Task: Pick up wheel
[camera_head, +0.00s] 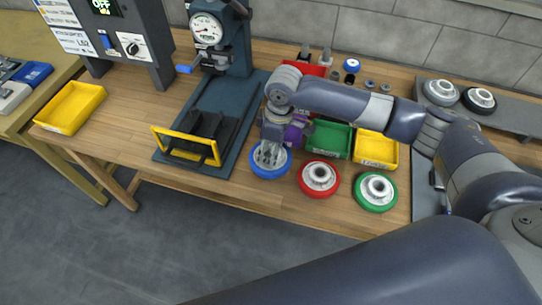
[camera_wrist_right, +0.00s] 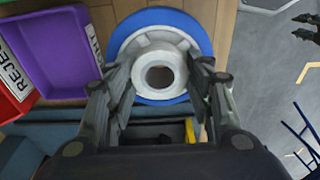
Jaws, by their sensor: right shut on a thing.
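A blue-rimmed wheel (camera_head: 271,176) with a grey hub lies flat near the front edge of the wooden bench. My right gripper (camera_head: 268,157) points down over it and is shut on its hub. In the right wrist view the blue wheel (camera_wrist_right: 163,17) lies between the two fingers of the gripper (camera_wrist_right: 160,72), one on each side of the round hub. I cannot tell any gap between wheel and bench. A red wheel (camera_head: 319,178) and a green wheel (camera_head: 374,191) lie to its right. My left gripper is not in view.
A press (camera_head: 235,45) with a yellow-framed guard (camera_head: 187,145) stands to the left. Another yellow bin (camera_head: 70,107) stands at far left. Two wheels rest on a grey rack at right.

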